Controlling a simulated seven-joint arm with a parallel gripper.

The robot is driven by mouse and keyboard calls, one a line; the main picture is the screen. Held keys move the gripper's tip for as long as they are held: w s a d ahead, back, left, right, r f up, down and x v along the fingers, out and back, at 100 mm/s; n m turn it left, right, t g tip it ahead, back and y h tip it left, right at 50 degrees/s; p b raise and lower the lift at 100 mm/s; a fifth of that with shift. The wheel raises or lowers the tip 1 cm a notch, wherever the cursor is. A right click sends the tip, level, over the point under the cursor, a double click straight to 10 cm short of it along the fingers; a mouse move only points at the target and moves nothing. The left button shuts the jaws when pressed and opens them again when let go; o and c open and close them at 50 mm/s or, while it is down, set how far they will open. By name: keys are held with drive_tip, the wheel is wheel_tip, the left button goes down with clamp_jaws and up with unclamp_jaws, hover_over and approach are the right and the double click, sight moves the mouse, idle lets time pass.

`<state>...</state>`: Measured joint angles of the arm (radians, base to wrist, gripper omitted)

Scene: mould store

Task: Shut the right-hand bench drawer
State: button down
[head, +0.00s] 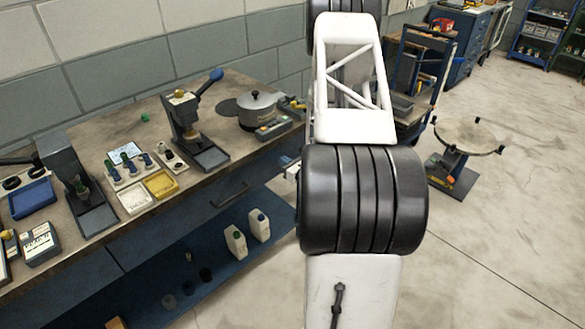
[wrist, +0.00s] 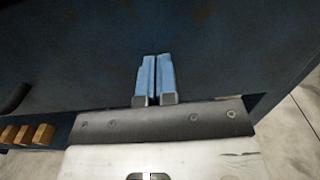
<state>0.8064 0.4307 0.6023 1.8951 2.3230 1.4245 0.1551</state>
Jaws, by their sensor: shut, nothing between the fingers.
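The right-hand bench drawer's dark blue front (head: 255,182) is under the worktop in the head view, left of my arm, with a dark bar handle (head: 230,196). Its right part is hidden behind my arm. I cannot tell how far it stands open. In the wrist view a dark blue panel (wrist: 230,45) fills the area ahead, with part of a dark handle (wrist: 12,98) at the left edge. My gripper (wrist: 155,58) is shut and empty, its blue fingers pointing at this panel, right of the handle. I cannot tell whether they touch it.
The bench top (head: 235,165) carries presses, trays and a lidded pot (head: 260,108). White bottles (head: 237,242) stand on the blue lower shelf (head: 205,295). A round-topped stand (head: 468,137) is to the right of my arm. Open floor (head: 500,240) lies at the right.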

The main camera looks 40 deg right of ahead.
drive_tip(key=shift+w+r, duration=0.1)
drive_tip(key=shift+w, duration=0.35)
drive_tip(key=shift+w, duration=0.1)
drive_tip(key=s, duration=1.5)
idle(0.6)
